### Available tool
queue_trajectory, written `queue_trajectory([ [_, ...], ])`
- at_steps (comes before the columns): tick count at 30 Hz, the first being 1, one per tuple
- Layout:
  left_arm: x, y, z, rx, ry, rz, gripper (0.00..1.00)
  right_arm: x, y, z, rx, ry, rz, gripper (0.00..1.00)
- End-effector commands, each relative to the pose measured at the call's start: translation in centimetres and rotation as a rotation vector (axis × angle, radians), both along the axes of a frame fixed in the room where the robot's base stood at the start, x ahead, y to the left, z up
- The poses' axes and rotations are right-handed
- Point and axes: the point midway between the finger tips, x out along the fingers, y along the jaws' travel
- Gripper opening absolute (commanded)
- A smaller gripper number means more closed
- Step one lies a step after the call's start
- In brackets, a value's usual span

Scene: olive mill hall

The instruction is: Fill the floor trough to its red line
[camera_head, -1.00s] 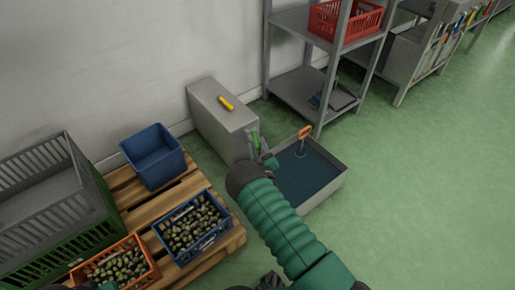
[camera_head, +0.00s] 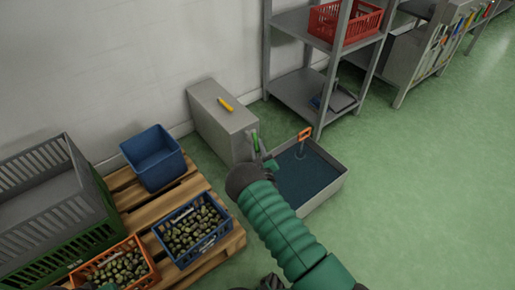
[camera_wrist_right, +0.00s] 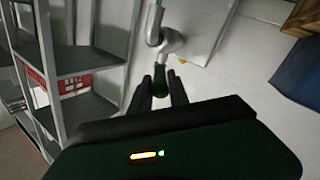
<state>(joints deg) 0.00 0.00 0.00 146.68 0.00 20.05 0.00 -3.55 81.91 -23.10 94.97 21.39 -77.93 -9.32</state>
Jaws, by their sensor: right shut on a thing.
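The floor trough (camera_head: 343,181) is a grey open box of dark blue water, right of a grey cabinet (camera_head: 222,118). A thin rod with an orange top (camera_head: 305,133) stands in the water, with a pale ring around its foot. I cannot make out a red line. My right gripper (camera_head: 265,161) is at the trough's near left side, beside a green upright part (camera_head: 255,141). In the right wrist view, my right gripper (camera_wrist_right: 163,92) is shut on a dark green handle (camera_wrist_right: 160,80) below a grey metal pipe fitting (camera_wrist_right: 168,42). Only a dark bit of my left arm shows at the bottom left edge.
A pallet (camera_head: 150,208) on the left bears a blue bin (camera_head: 153,158) and crates of olives (camera_head: 193,231). A grey shelf rack (camera_head: 300,93) with a red crate (camera_head: 345,22) stands behind the trough. The green floor to the right is clear.

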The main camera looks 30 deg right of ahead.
Motion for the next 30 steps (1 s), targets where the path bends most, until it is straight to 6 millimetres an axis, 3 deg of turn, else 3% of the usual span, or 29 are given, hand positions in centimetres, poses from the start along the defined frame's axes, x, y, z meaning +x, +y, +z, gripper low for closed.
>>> queue_trajectory([
  [23,0.0,0.0,0.2,0.000,0.000,0.000,0.36,-0.1,0.0,-0.2,0.002,0.005,0.010,0.00],
  [30,0.0,0.0,2.0,0.000,0.000,0.000,0.36,-0.7,-2.3,0.1,-0.001,0.005,0.214,0.00],
])
